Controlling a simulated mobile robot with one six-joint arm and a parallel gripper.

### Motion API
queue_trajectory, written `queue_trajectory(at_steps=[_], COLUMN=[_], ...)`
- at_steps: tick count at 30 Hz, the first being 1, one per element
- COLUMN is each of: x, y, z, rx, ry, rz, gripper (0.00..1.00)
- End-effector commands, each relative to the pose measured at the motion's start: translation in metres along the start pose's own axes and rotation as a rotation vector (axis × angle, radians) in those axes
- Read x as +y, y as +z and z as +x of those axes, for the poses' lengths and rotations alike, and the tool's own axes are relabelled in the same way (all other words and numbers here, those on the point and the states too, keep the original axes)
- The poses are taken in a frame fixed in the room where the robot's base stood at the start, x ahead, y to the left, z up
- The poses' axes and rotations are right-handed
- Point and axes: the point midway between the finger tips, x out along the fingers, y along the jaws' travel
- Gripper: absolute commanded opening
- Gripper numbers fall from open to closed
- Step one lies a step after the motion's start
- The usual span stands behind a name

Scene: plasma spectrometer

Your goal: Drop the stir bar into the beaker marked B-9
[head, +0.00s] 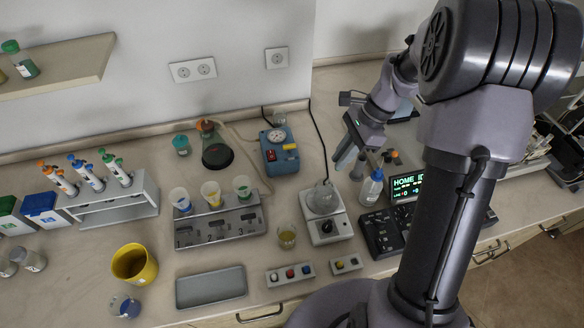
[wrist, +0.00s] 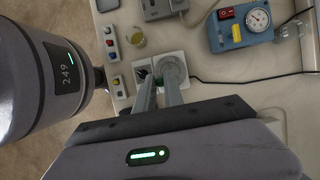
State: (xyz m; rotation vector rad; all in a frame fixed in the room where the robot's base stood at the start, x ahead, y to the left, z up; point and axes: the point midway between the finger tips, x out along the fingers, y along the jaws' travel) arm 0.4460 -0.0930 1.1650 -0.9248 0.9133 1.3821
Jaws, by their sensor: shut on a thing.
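My gripper (head: 346,160) is raised above the back of the bench, right of the blue gauge box. In the wrist view its two long fingers (wrist: 160,82) point toward the white stirrer (wrist: 160,66). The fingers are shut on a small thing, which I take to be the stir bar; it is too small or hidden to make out. Candidate beakers are the small one with yellowish liquid (head: 287,236) left of the stirrer, and the one with blue contents (head: 125,306) at front left. I cannot read B-9 on either.
A numbered rack (head: 220,226) holds three cups. A yellow pot (head: 134,264) and grey tray (head: 211,288) are at front left.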

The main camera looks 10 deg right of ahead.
Motion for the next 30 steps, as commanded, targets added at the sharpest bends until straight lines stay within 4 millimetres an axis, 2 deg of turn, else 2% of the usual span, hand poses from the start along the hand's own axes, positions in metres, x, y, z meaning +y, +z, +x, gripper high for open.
queue_trajectory(at_steps=[1,5,17,25,26,27,29,30], x=[-0.004,-0.008,-0.007,-0.007,-0.007,-0.007,-0.007,-0.007], y=[0.000,-0.004,-0.025,-0.025,-0.025,-0.025,-0.025,-0.025], z=[-0.004,0.001,0.053,0.053,0.053,0.053,0.053,0.053], rx=[-0.001,-0.001,-0.002,-0.001,-0.001,-0.001,-0.001,-0.001], ry=[-0.003,-0.008,-0.007,-0.007,-0.007,-0.007,-0.007,-0.007], rz=[0.009,0.019,0.018,0.017,0.017,0.017,0.017,0.017], gripper=[0.00,0.00,0.00,0.00,0.19,0.26,0.38,0.38])
